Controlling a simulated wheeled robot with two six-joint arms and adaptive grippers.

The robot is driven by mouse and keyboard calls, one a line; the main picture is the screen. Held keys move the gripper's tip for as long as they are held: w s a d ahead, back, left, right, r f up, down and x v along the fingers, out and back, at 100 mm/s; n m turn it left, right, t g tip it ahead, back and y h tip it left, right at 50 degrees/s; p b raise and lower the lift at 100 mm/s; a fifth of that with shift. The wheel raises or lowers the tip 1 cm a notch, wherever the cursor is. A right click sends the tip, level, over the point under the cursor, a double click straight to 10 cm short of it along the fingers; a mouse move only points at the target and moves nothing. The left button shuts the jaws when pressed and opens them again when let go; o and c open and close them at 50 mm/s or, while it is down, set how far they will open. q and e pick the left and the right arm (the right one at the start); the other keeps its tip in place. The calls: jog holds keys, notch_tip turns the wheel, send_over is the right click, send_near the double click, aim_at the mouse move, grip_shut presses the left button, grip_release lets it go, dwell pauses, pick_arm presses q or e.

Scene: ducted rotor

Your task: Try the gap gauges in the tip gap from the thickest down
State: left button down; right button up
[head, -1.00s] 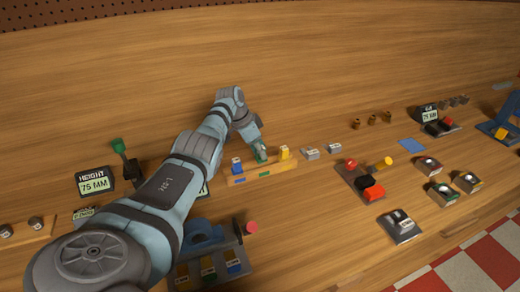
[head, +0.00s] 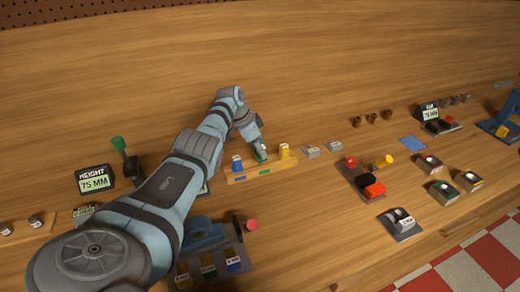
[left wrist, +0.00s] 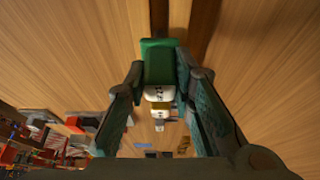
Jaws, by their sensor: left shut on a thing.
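My left gripper (head: 258,147) reaches down to a wooden rack (head: 275,173) and is shut on the green gap gauge (head: 261,156). In the left wrist view the green gauge (left wrist: 158,62) sits between the two fingers, with a white marked part below it. The blue gauge (head: 237,164) and the yellow gauge (head: 284,151) stand upright in the rack on either side. Whether the green gauge is clear of the rack, I cannot tell. A blue curved part (head: 205,232), possibly the duct, is partly hidden behind my left arm. My right gripper is not in view.
A dark tray (head: 243,266) with several coloured labelled blocks lies at the front, beside a red knob (head: 251,224). A "HEIGHT 75 MM" display (head: 95,180) stands at left. Grey blocks (head: 311,151) lie right of the rack. Red, black and yellow knobs stand further right.

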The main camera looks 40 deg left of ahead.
pick_arm(q)
jog(key=shift+f+b, duration=0.85)
jog(key=shift+f, duration=0.15)
dwell(0.3)
dwell(0.5)
jog(key=c, duration=1.3)
grip_release()
jog(key=shift+r, duration=0.15)
jog(key=v, duration=1.1)
jog(key=shift+s+r, duration=0.2)
jog(key=shift+r, duration=0.2)
jog(key=shift+f, duration=0.1)
